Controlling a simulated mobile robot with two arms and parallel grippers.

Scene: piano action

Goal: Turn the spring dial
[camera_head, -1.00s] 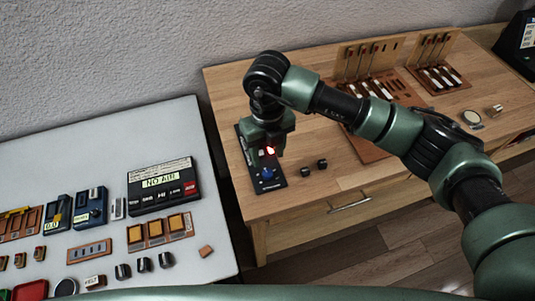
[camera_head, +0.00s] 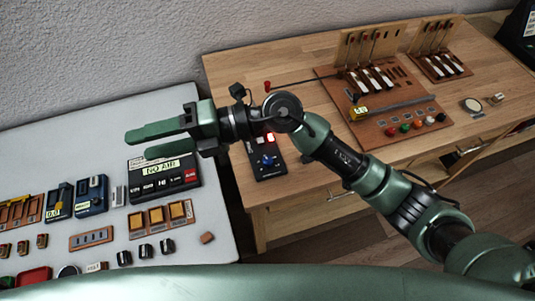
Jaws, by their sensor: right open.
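A dark panel with a blue knob (camera_head: 267,161) and a lit red spot stands at the near left corner of the wooden table. It may be the spring dial; I cannot tell for sure. My right gripper (camera_head: 140,145) is open and empty, its two green fingers pointing left above the grey table, over the black display box (camera_head: 165,185). It is apart from the blue knob, which lies right of and below my wrist in the picture. My forearm crosses over the wooden table and hides part of it. My left gripper is not in view.
The grey table (camera_head: 205,265) holds small devices, orange-pad blocks (camera_head: 157,215) and several dark knobs. The wooden table (camera_head: 290,200) carries a brown board (camera_head: 400,125) with coloured knobs and upright levers behind. A gap separates the tables.

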